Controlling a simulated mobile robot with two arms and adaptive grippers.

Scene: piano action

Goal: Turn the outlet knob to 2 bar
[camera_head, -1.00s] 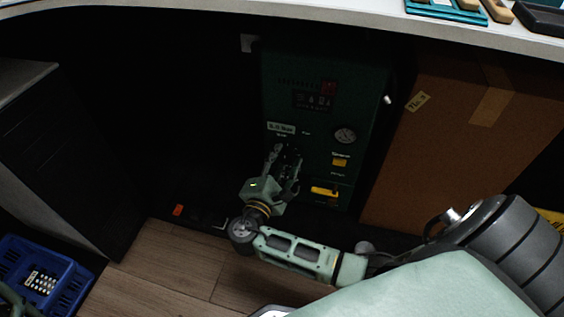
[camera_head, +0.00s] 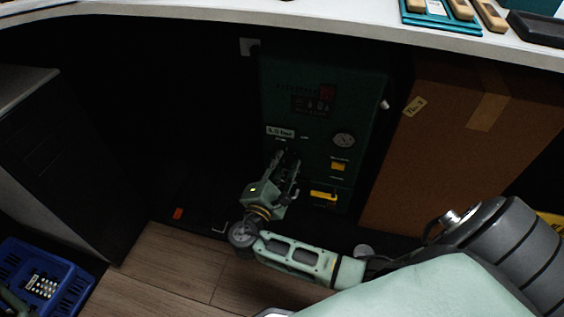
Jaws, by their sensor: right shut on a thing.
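A dark green machine (camera_head: 322,80) stands under the white worktop. Its front carries a round gauge (camera_head: 343,140), a pale label (camera_head: 280,132) that seems to read 6.5 bar, and yellow parts lower down. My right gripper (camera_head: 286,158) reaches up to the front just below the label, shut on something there. The outlet knob cannot be made out; the fingers and shadow cover that spot.
A tall cardboard box (camera_head: 450,150) stands close at the machine's right. A dark cabinet (camera_head: 60,165) and a blue crate (camera_head: 75,285) are at the left. The worktop (camera_head: 300,32) overhangs the machine. Wooden floor in front is clear.

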